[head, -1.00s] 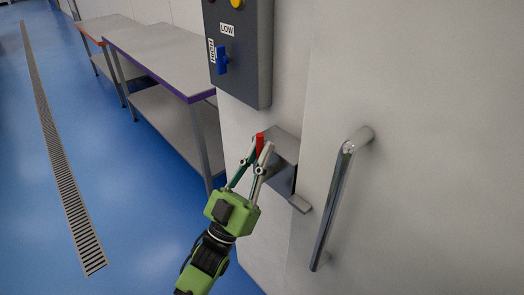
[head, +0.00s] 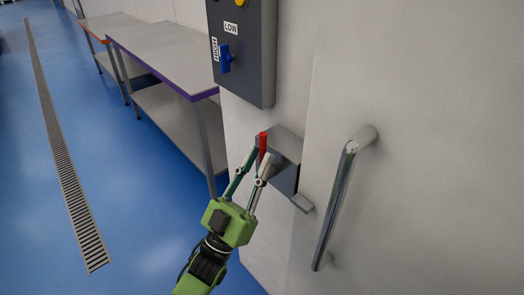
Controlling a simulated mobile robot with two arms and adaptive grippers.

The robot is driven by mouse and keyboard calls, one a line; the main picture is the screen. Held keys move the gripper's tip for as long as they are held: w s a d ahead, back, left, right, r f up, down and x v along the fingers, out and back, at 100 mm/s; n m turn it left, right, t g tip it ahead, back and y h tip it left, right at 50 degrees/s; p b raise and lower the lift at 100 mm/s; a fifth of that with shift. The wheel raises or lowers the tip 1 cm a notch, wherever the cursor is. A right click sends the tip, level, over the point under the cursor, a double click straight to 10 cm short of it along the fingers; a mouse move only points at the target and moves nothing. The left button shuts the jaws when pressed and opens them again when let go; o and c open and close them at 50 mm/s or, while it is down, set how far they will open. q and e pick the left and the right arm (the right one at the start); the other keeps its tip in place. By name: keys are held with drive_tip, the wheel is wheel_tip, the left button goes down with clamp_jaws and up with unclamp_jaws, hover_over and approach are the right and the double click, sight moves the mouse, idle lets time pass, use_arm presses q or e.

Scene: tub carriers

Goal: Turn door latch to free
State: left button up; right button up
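The door latch is a grey metal box (head: 284,160) on the pale wall, with a red handle (head: 263,143) standing upright on its left side. A small metal tab (head: 302,203) sticks out below the box toward the door. My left gripper (head: 260,158) is just in front of the red handle. Its two fingers are apart, one on each side of the handle's lower part. I see no clear contact with the handle. My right gripper is not in view.
A long vertical door handle (head: 337,200) stands out to the right of the latch. A dark control box (head: 243,60) with a blue switch hangs above it. Steel tables (head: 165,52) stand behind on the left. The blue floor at left, with a drain grate (head: 62,150), is clear.

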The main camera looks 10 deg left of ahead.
use_arm(q)
drive_tip(key=v, duration=0.9)
drive_tip(key=shift+s, duration=0.2)
drive_tip(key=shift+a+f, duration=0.1)
drive_tip(key=shift+f, duration=0.05)
